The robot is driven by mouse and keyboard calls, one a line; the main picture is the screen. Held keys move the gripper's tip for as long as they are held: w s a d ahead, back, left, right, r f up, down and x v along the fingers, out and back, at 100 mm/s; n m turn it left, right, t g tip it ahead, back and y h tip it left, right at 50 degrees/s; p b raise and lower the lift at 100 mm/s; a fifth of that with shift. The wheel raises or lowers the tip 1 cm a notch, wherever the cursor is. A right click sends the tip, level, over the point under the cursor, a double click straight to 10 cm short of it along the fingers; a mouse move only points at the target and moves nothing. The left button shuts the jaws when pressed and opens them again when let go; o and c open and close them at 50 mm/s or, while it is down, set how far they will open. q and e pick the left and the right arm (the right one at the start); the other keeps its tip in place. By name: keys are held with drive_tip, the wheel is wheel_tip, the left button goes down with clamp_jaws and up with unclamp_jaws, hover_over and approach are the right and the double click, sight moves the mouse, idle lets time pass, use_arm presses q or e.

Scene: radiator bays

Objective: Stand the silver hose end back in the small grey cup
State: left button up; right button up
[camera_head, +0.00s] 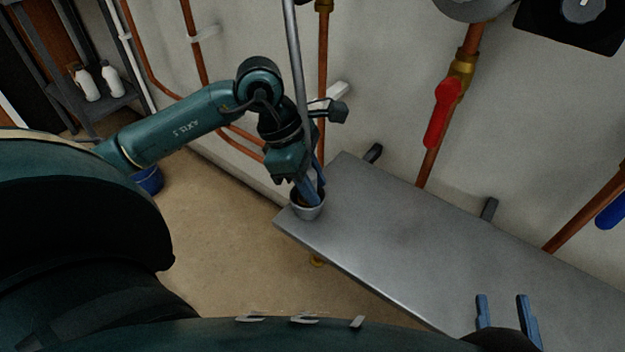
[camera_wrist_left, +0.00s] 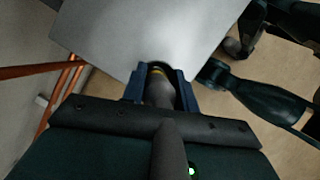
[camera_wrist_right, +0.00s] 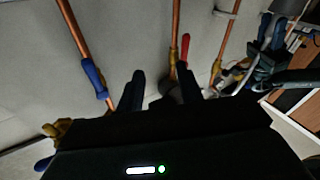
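The small grey cup (camera_head: 309,211) stands on the left end of the metal shelf. My left gripper (camera_head: 313,187) points down into the cup's mouth, its two blue fingers apart. The grey hose (camera_head: 298,70) comes down from above to this gripper. In the left wrist view the hose (camera_wrist_left: 160,92) runs between the spread fingers (camera_wrist_left: 160,88), with a yellow band near its far end. The hose's tip is hidden, so I cannot tell how deep it sits in the cup. My right gripper (camera_head: 503,312) is open and empty over the shelf's near right part; its fingers also show in the right wrist view (camera_wrist_right: 163,92).
The metal shelf (camera_head: 400,235) is otherwise bare. Copper pipes run up the wall behind it, one with a red valve handle (camera_head: 442,113). A blue handle (camera_head: 611,210) is at the right edge. A blue bucket (camera_head: 150,181) stands on the floor at left.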

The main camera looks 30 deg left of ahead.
use_arm(q)
drive_tip(key=o, duration=0.5)
drive_tip(key=shift+c, duration=0.2)
